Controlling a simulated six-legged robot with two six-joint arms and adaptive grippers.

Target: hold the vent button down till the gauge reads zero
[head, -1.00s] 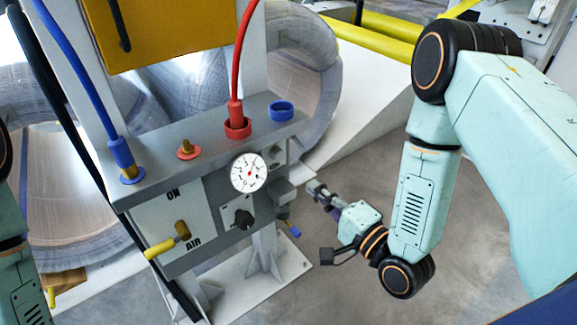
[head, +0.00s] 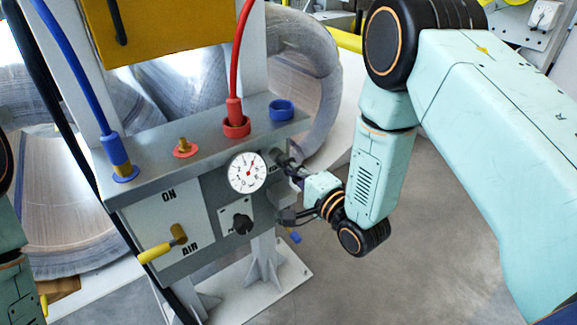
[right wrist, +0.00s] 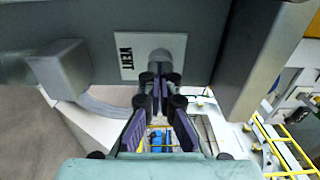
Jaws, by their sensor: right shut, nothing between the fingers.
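The white gauge (head: 247,172) with a red centre is on the front of the grey panel; its small numbers are too fine to read surely. My right gripper (head: 289,164) is at the panel's right end, beside the gauge, and covers the vent button there. In the right wrist view my shut, empty fingertips (right wrist: 160,72) are at the grey round vent button (right wrist: 160,56), on a pale plate marked VENT (right wrist: 126,57). I cannot tell whether they touch or press it. My left gripper is out of view.
A black knob (head: 242,224) and a yellow-handled lever (head: 160,251) are on the panel front. A red hose fitting (head: 235,124), a blue ring (head: 281,110) and a blue hose fitting (head: 119,157) stand on top. A grey block (right wrist: 62,70) juts out left of the vent plate.

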